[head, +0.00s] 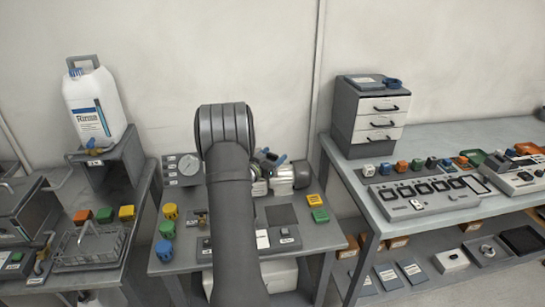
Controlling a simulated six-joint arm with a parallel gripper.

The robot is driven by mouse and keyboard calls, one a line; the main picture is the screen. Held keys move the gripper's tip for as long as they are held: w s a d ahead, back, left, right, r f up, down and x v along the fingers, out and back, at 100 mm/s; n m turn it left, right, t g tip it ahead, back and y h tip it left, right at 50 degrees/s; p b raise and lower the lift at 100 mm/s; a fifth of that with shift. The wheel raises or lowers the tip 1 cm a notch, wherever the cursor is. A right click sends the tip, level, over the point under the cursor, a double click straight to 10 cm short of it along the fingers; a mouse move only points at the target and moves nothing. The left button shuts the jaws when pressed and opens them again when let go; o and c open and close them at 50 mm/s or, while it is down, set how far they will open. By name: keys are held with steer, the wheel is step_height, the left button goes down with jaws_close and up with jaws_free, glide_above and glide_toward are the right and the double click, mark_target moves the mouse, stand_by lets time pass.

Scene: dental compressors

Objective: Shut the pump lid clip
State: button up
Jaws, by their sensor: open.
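The pump (283,176), a silver and white cylinder with a dark right end, stands at the back of the small middle table. My own arm rises in front and hides its left part. Small blue and dark parts (272,157) show on top of the pump beside the arm. I cannot tell whether one of them is the lid clip, or how the clip stands. My gripper cannot be made out; the arm blocks the view toward it.
A bench (440,145) with a drawer unit (370,115) stands right. A Rinsa jug (93,108) stands left.

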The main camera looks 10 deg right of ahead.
steer(key=c, duration=1)
steer(key=shift+n+t+y, duration=0.6)
steer(key=shift+y, duration=0.1)
steer(key=o, duration=1)
steer(key=v, duration=1.7)
steer(key=shift+s, duration=0.2)
